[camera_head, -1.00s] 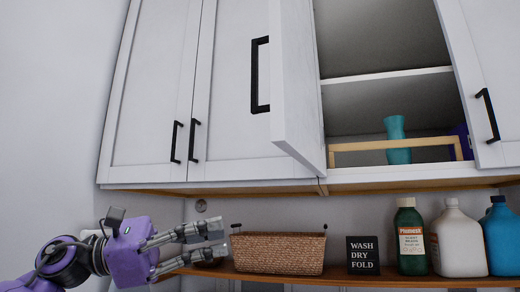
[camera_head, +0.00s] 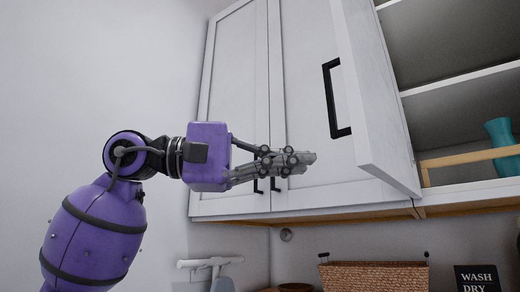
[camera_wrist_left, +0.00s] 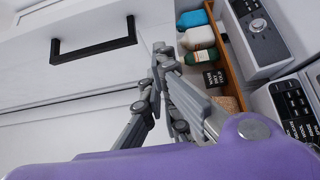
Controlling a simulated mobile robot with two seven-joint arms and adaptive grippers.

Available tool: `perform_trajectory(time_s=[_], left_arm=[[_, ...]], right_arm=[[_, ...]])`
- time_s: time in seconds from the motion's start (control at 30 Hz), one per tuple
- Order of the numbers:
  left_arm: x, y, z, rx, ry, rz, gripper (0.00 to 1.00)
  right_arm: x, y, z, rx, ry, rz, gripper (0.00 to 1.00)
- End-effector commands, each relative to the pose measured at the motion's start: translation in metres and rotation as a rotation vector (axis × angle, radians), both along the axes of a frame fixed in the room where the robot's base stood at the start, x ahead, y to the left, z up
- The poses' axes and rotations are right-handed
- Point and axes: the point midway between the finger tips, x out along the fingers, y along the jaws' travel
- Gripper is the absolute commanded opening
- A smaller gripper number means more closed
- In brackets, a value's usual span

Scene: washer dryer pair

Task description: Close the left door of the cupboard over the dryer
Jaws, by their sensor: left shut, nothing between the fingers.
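The cupboard's left door (camera_head: 368,110) is white and swung open, with a black bar handle (camera_head: 336,98) on its face. The handle also shows in the left wrist view (camera_wrist_left: 94,41). My left gripper (camera_head: 306,160) is shut and empty, in front of the closed doors to the left of the open door. In the head view its fingers point right, toward the open door, without visible contact. In the left wrist view the fingertips (camera_wrist_left: 162,55) are to the right of the handle and apart from it. My right gripper is in neither view.
The open cupboard shows a shelf (camera_head: 460,82), a wooden rail (camera_head: 470,158) and a teal vase (camera_head: 500,140). Below are a wicker basket (camera_head: 374,277) and a wash-dry-fold sign (camera_head: 477,279). In the left wrist view, bottles (camera_wrist_left: 200,38) stand on a wooden shelf above machine control panels.

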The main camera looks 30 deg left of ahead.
Motion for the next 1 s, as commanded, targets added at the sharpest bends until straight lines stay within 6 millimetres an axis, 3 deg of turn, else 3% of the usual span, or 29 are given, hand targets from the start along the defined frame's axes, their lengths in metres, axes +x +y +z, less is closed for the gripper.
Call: perform_trajectory(time_s=[0.1, 0.33, 1.0], left_arm=[[0.01, -0.021, 0.003, 0.001, -0.004, -0.004, 0.0], [0.005, -0.049, 0.001, 0.0, -0.002, -0.002, 0.0], [0.005, -0.055, 0.0, -0.002, 0.001, -0.003, 0.0]], right_arm=[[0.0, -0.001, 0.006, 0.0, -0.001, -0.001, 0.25], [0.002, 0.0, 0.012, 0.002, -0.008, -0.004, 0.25], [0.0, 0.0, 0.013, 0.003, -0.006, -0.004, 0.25]])
